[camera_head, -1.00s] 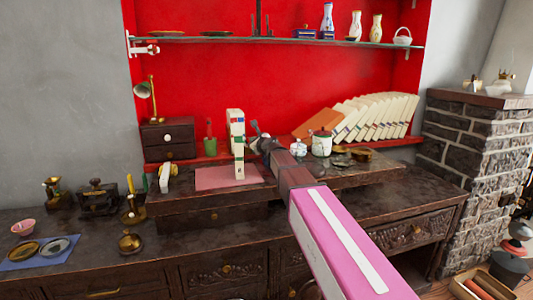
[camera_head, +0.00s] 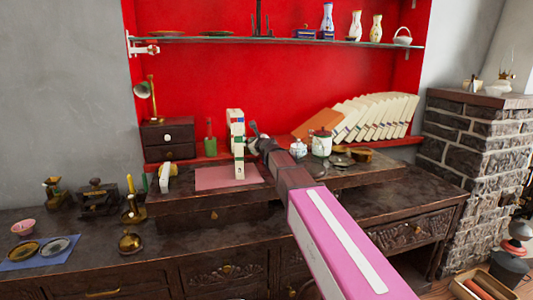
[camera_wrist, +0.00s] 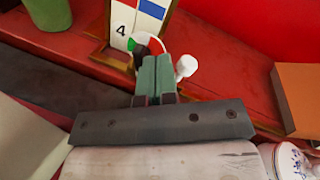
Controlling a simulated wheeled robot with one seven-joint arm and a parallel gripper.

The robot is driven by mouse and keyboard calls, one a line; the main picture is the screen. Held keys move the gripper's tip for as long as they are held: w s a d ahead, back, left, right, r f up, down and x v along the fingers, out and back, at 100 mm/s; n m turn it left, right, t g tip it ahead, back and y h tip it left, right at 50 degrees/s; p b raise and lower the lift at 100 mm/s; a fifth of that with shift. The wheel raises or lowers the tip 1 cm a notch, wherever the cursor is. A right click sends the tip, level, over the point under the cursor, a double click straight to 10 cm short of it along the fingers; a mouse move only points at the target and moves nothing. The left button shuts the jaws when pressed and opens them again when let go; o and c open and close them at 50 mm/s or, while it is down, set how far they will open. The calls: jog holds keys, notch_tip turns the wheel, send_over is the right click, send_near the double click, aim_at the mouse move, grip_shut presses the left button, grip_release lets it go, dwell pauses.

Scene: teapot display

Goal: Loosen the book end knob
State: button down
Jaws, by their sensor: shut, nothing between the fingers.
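In the wrist view my gripper (camera_wrist: 156,62) is shut and empty, its greenish fingers pressed together. A white round knob (camera_wrist: 186,66) sits just right of the fingertips; I cannot tell whether they touch. A white upright panel (camera_wrist: 122,27) marked 4, with blue and red patches, stands beyond the fingers in a brown-gold frame (camera_wrist: 103,50). A small green part (camera_wrist: 131,44) shows left of the tips. In the head view my gripper (camera_head: 254,126) is beside the upright white block stack (camera_head: 238,143), on its right. The knob is too small to make out there.
A green bottle (camera_head: 209,139) stands left of the stack and a small drawer box (camera_head: 168,140) further left. A white lidded jar (camera_head: 321,143) and leaning books (camera_head: 375,115) are to the right. A pink mat (camera_head: 215,180) lies in front; a glass shelf (camera_head: 280,41) runs above.

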jog(key=shift+a+r, duration=0.15)
jog(key=shift+r, duration=0.2)
dwell(0.4)
dwell(0.3)
jog(key=shift+d+r, duration=0.25)
jog(key=shift+d, duration=0.05)
jog(key=shift+s+d, duration=0.3)
jog(key=shift+s, duration=0.65)
jog(key=shift+s+d, duration=0.25)
jog(key=shift+s, duration=0.75)
jog(key=shift+s+d, duration=0.3)
jog(key=shift+s, duration=0.65)
